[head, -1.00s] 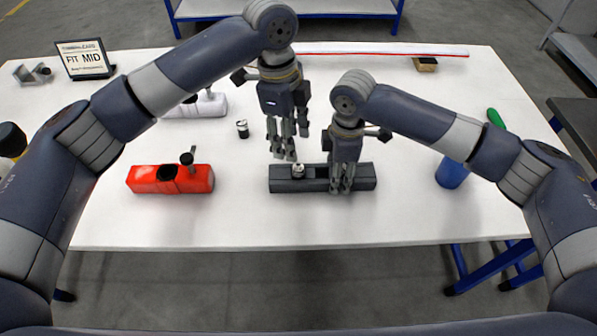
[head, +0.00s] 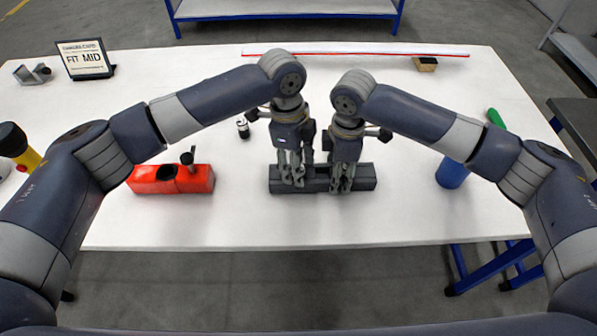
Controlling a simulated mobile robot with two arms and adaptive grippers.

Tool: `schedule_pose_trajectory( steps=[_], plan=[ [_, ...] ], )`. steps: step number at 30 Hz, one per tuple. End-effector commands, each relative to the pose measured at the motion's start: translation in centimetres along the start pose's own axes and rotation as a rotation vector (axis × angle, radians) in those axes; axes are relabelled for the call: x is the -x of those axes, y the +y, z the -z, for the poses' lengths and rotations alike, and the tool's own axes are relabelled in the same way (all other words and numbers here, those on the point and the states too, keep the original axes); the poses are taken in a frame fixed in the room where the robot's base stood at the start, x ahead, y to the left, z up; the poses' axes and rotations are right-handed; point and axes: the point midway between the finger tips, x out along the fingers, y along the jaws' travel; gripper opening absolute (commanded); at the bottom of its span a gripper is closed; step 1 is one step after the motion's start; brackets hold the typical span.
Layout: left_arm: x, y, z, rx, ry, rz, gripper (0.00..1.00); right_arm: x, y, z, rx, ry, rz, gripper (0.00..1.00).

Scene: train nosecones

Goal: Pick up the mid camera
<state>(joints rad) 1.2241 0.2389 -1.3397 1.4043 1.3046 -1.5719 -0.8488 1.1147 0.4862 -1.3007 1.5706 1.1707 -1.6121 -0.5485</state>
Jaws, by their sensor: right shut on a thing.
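A dark grey nosecone block (head: 364,184) lies on the white table, near its front edge. My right gripper (head: 341,187) is shut on the dark block at its right half. My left gripper (head: 298,181) is low over the block's left half, where its fingers hide the small silver-topped camera that sat there. Whether its jaws are open or shut on that camera I cannot tell. Another small black-and-silver camera (head: 243,129) stands on the table left of my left gripper. A card on a stand (head: 86,62) at the back left reads "FIT MID".
A red nosecone block (head: 200,180) with a dark opening lies at left, a small black part (head: 187,158) upright by it. A blue cup (head: 451,174) and green object (head: 495,118) are at right. A grey bracket (head: 34,74) is back left. The front strip is clear.

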Motion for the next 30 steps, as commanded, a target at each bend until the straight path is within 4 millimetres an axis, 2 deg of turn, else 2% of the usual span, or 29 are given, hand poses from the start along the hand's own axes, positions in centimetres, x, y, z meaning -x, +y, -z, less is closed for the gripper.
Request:
schedule_pose_trajectory(
  steps=[1, 5, 14, 17, 30],
  plan=[
    [0.0, 0.0, 0.0, 0.0, 0.0, 0.0, 0.3, -0.1, 0.0, -0.1, -0.001, -0.001, 0.001, 0.25],
    [0.0, 0.0, 0.0, 0.0, 0.0, 0.0, 0.01, -0.1, 0.0, -0.1, -0.001, -0.001, 0.001, 0.25],
    [0.1, 0.0, 0.0, 0.0, 0.0, 0.001, 0.0, -0.1, 0.0, -0.1, -0.001, -0.001, 0.001, 0.25],
    [0.8, -0.1, 0.1, 0.0, 0.001, 0.003, 0.0, -0.1, 0.0, -0.1, -0.001, -0.001, 0.001, 0.25],
    [8.7, -0.1, 1.1, 0.001, 0.001, 0.003, 0.0, -0.1, 0.0, -0.1, -0.001, -0.001, 0.001, 0.25]
  ],
)
